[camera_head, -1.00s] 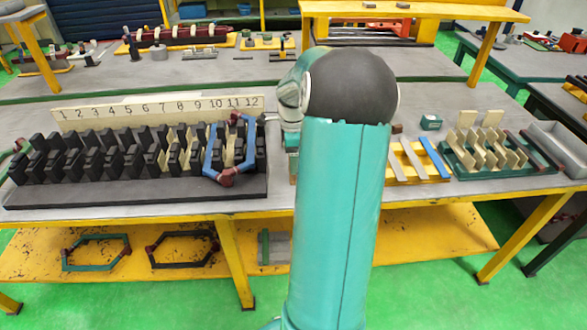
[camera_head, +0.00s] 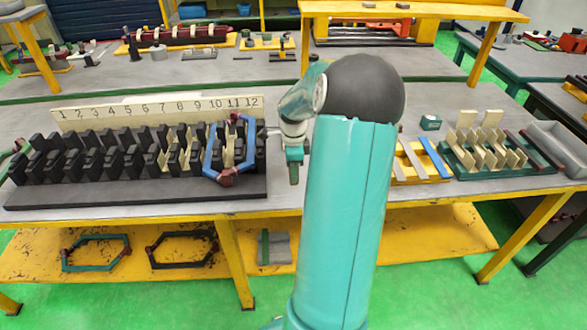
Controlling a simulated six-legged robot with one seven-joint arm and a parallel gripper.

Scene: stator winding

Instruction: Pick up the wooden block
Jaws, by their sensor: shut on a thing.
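My gripper (camera_head: 294,163) hangs from my wrist just right of the black slotted stator model (camera_head: 140,190), above the grey table. It is small in view, and its fingers are hard to make out. It is shut on what I take to be the wooden block, but the block's outline and colour cannot be told apart from the fingers. Pale wooden pieces (camera_head: 173,160) stand in several slots of the stator model. A blue hexagonal coil (camera_head: 210,165) with dark red ends sits over the slots near numbers 10 to 12.
A pale number strip (camera_head: 155,110) stands behind the slots. Right of my arm are a yellow tray (camera_head: 420,178) with strips, a green rack (camera_head: 485,170) of pale wedges, and a grey bin (camera_head: 555,142). Two hexagonal coils (camera_head: 97,253) lie on the lower yellow shelf. My arm hides the table's middle.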

